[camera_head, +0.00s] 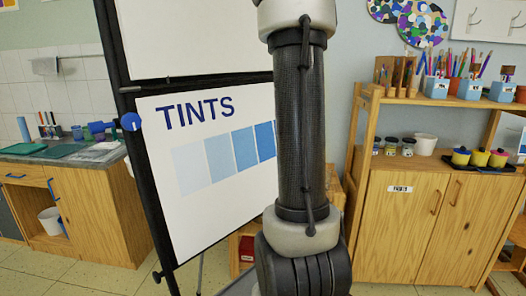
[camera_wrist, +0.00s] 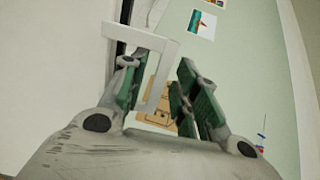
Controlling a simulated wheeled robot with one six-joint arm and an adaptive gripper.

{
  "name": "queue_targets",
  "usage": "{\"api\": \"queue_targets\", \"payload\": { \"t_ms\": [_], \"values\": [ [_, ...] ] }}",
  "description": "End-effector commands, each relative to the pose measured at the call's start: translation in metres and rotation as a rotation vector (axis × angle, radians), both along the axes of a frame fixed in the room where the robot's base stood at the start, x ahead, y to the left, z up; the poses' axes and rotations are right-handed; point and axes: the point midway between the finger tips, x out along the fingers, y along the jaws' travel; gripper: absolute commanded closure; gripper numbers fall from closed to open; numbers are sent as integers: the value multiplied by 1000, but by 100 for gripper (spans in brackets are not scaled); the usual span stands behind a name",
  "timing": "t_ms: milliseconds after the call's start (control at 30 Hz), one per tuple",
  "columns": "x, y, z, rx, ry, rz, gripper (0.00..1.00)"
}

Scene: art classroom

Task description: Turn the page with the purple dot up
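A page headed TINTS (camera_head: 226,181), with a row of blue swatches, hangs on the lower part of a black-framed stand in the head view. A blue dot (camera_head: 131,121) sits at its upper left edge. No purple dot shows. A blank white panel (camera_head: 190,38) is above it. In the wrist view my gripper (camera_wrist: 157,67) is open. A pale square-cornered loop (camera_wrist: 162,75) stands at the fingers, one bar in the gap between them. Contact cannot be told. My arm hides the page's right side in the head view; my gripper is not seen there.
The stand's black frame (camera_head: 149,190) runs down the page's left side. A wooden cabinet (camera_head: 400,225) with shelves stands at the right, a counter (camera_head: 90,190) at the left. The wrist view shows a green wall (camera_wrist: 245,60) and a wooden cabinet (camera_wrist: 158,107) beyond the fingers.

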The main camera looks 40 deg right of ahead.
Motion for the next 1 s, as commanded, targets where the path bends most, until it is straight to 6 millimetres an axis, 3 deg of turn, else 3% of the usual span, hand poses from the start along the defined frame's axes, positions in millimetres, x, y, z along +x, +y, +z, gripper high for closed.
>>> {"api": "queue_targets", "payload": {
  "t_ms": [1000],
  "values": [
    [-50,-5,10,0,0,-1,70]
  ]
}}
